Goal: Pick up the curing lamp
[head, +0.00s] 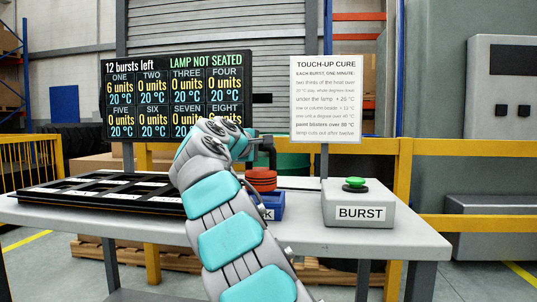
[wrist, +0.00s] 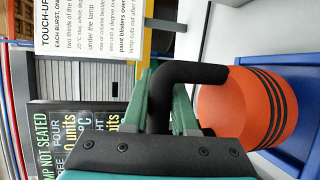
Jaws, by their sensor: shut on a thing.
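The curing lamp (head: 261,181) is an orange-red cylinder with dark bands and a black bent handle. In the wrist view the lamp (wrist: 240,110) is at the right, upright in the head view. My gripper (wrist: 172,97) has green fingers closed on the black handle. In the head view my arm partly hides the gripper and the handle. The lamp is at the top of a blue dock (head: 272,205), whose label is mostly hidden by my arm. I cannot tell whether the lamp still touches the dock.
A black frame with a grid of cells (head: 100,189) lies on the left of the grey table (head: 310,240). A BURST box (head: 358,208) with a green button stands at the right. Behind are a display reading LAMP NOT SEATED (head: 178,66), a cure sign (head: 326,98) and yellow rails.

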